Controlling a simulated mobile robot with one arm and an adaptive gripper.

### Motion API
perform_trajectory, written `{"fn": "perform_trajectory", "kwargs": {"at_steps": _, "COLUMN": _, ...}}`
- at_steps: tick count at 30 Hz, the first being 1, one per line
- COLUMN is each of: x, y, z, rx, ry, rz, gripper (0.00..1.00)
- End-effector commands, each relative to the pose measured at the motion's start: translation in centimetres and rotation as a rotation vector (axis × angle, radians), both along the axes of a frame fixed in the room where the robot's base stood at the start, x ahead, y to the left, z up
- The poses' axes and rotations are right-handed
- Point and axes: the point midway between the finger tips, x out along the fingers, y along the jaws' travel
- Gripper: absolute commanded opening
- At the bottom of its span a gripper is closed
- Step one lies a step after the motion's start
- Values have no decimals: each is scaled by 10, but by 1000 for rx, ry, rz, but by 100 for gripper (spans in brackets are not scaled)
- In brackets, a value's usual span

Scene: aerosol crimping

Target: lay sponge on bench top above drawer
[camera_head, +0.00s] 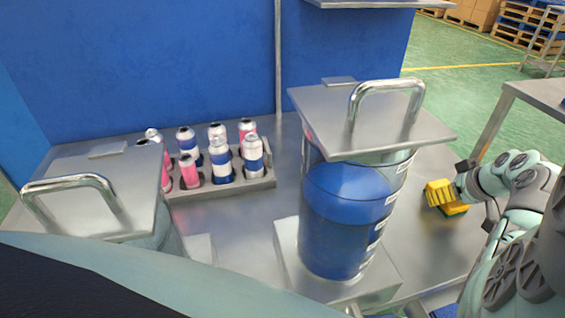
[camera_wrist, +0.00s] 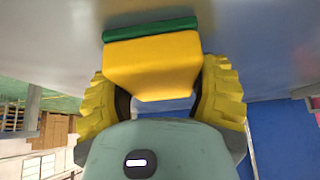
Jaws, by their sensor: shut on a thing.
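My gripper (camera_head: 440,194) has yellow fingers and is over the right part of the steel bench top (camera_head: 420,262). It is shut on a yellow sponge with a green layer. In the wrist view the sponge (camera_wrist: 152,66) sits between the two fingers, with its green side facing the grey surface. In the head view only a small part of the sponge (camera_head: 456,210) shows below the fingers. The sponge is at or just above the bench; I cannot tell whether it touches. No drawer can be made out clearly.
A large container with blue contents (camera_head: 345,215) stands left of my gripper under a handled metal lid (camera_head: 375,122). A second handled lid (camera_head: 90,190) is at the left. A grey rack (camera_head: 225,187) holds several cans. Bare bench lies around the gripper. Another metal table (camera_head: 540,95) is at the right.

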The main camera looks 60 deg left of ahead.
Motion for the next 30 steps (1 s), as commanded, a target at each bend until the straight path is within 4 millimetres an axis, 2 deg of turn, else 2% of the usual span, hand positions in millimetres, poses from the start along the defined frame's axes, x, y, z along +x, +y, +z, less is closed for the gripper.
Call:
{"fn": "perform_trajectory", "kwargs": {"at_steps": 1, "x": 0, "y": 0, "z": -2, "rx": 0, "ry": 0, "rz": 0, "gripper": 66}}
{"fn": "perform_trajectory", "kwargs": {"at_steps": 10, "x": 0, "y": -1, "z": -1, "rx": 0, "ry": 0, "rz": -2, "gripper": 97}}
{"fn": "perform_trajectory", "kwargs": {"at_steps": 22, "x": 1, "y": -3, "z": 5, "rx": 0, "ry": -2, "rz": -5, "gripper": 97}}
{"fn": "perform_trajectory", "kwargs": {"at_steps": 30, "x": -5, "y": -20, "z": 34, "rx": 2, "ry": -6, "rz": -5, "gripper": 97}}
